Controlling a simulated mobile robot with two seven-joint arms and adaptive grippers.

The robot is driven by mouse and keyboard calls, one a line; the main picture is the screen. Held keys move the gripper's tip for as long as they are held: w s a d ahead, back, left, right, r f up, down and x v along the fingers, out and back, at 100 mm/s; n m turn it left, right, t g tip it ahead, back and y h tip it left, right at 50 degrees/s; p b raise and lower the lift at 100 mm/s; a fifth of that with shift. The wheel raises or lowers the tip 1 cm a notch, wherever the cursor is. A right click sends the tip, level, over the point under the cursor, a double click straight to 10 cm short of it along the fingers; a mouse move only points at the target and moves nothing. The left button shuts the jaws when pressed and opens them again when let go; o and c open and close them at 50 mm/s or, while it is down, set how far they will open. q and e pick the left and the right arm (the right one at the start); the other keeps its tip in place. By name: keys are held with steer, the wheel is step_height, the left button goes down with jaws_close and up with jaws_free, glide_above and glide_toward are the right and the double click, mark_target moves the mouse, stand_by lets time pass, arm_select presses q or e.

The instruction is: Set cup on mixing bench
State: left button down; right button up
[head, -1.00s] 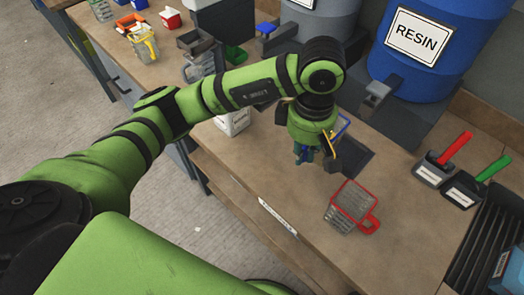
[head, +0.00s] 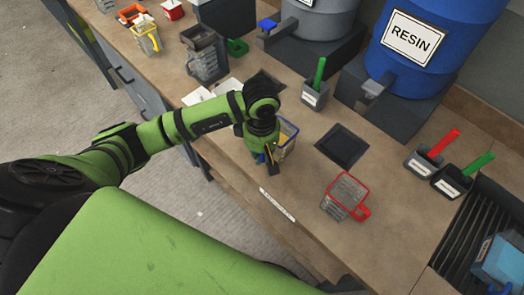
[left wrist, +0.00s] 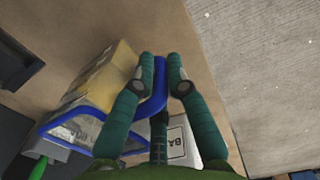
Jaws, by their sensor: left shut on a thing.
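A clear cup with a blue rim and handle and yellowish contents (head: 288,143) is by the front of the wooden bench (head: 300,185). My left gripper (head: 270,160) is shut on its blue handle and partly hides the cup in the head view. In the left wrist view the cup (left wrist: 92,98) lies left of the fingers (left wrist: 160,75), which close around the handle. I cannot tell whether the cup's base touches the bench. My right gripper is not in view.
A red-rimmed cup (head: 345,196) stands to the right. Behind are a green-handled holder (head: 315,92) and the blue resin drum (head: 430,45). A dark grey jug (head: 207,58) and a yellow-rimmed cup (head: 147,40) stand further left.

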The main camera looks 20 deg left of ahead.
arm_select(q)
steer(key=c, duration=1.3)
jaws_free()
steer(key=shift+o, duration=0.2)
steer(key=shift+r, duration=0.1)
steer(key=shift+w+r+b, duration=0.1)
steer(key=shift+r+b, duration=0.2)
steer(key=shift+r, duration=0.1)
step_height(320, 180, up, 10)
steer(key=b, duration=0.3)
steer(key=shift+a+f, duration=0.1)
steer(key=shift+r, duration=0.65)
